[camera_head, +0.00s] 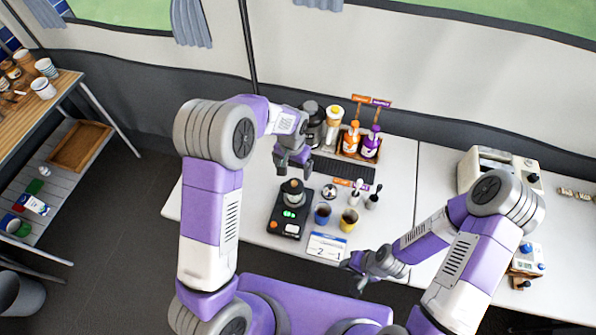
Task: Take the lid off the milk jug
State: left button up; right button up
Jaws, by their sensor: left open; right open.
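A small silver vessel with a dark top (294,187) stands on a black scale-like device (286,216) with a green display. It may be the milk jug, but it is too small to be sure. A small shiny silver piece (330,191) lies on the table to its right; I cannot tell what it is. My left gripper (293,168) is open, pointing down just above and behind the vessel in the picture, with no visible hold on it. My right gripper (350,275) is open and empty at the table's front edge, well apart from the vessel.
A blue cup (322,213) and a yellow cup (348,219) stand right of the device, with a white card (326,247) in front. Orange (351,139) and purple (370,147) pump bottles stand behind. A cream machine (492,165) stands at right.

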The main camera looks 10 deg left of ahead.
aim_at(294, 182)
pick_arm(q)
jog(key=f, duration=0.4)
jog(key=s+f, duration=0.1)
jog(key=f, duration=0.2)
jog(key=shift+d+f, duration=0.1)
jog(key=shift+d, duration=0.25)
jog(key=c, duration=1.1)
